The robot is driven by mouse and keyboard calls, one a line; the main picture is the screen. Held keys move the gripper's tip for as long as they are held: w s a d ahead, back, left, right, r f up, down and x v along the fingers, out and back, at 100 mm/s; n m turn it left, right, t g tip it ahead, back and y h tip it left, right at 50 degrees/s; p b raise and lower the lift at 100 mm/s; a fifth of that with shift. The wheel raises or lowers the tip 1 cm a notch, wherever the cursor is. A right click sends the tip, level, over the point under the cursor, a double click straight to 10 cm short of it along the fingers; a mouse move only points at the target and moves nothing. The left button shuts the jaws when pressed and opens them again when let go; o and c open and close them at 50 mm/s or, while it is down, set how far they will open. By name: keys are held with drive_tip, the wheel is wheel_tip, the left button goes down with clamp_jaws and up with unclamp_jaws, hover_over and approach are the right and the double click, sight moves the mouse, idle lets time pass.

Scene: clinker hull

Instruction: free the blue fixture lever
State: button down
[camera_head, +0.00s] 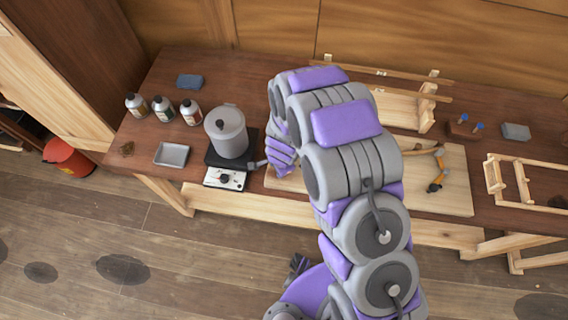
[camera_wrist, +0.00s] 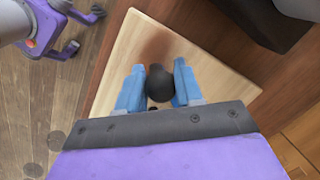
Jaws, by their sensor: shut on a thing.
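My gripper shows in the wrist view (camera_wrist: 158,92) as two pale blue fingers. They are shut on a dark round knob (camera_wrist: 160,82) between them. Pale wood of the board (camera_wrist: 115,72) lies beneath, with a brown smudge ahead of the knob. In the head view my arm bends down to the left end of this board (camera_head: 455,200), beside the hot plate, and hides most of the gripper and the knob. I cannot tell from these views whether the knob belongs to the blue fixture lever. No blue lever shows clearly on the board.
A grey pot (camera_head: 226,133) stands on the hot plate (camera_head: 225,178), close left of my wrist. Bottles (camera_head: 163,110) and a metal tray (camera_head: 171,154) are farther left. A block with blue-topped pieces (camera_head: 462,131) and wooden frames stand right.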

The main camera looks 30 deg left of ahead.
drive_tip(key=shift+w+a+m+p, duration=0.2)
drive_tip(key=shift+a+m+p, duration=0.5)
drive_tip(key=shift+p, duration=0.4)
drive_tip(key=c, duration=1.1)
unclamp_jaws()
drive_tip(key=o, duration=0.3)
drive_tip(key=shift+a, duration=0.35)
drive_tip(key=shift+o, duration=0.2)
drive_tip(key=shift+d+r, duration=0.3)
drive_tip(key=shift+r, duration=0.05)
wheel_tip(320, 180, up, 16)
drive_tip(key=s+d, duration=0.1)
drive_tip(key=s, duration=0.1)
drive_tip(key=shift+d, duration=0.4)
